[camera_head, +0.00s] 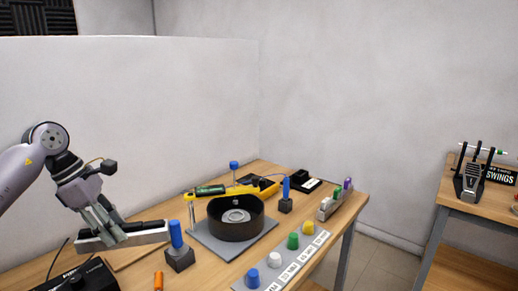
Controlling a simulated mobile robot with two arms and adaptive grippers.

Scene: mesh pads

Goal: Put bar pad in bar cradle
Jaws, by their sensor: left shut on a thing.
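My left gripper (102,228) comes in from the left and points down over the near left of the wooden table. It is shut on a long grey bar with a dark upper edge, which looks like the bar pad (143,236). The bar lies across the fingers, roughly level, and its right end is close beside a blue-topped post (176,236); whether they touch is unclear. I cannot tell for sure which thing is the bar cradle; a black open holder with a white part (304,181) stands at the table's far side. My right gripper is not in view.
A strip of coloured knobs (284,261) runs along the front right edge. A black box (84,279) and an orange cylinder (158,281) are near left.

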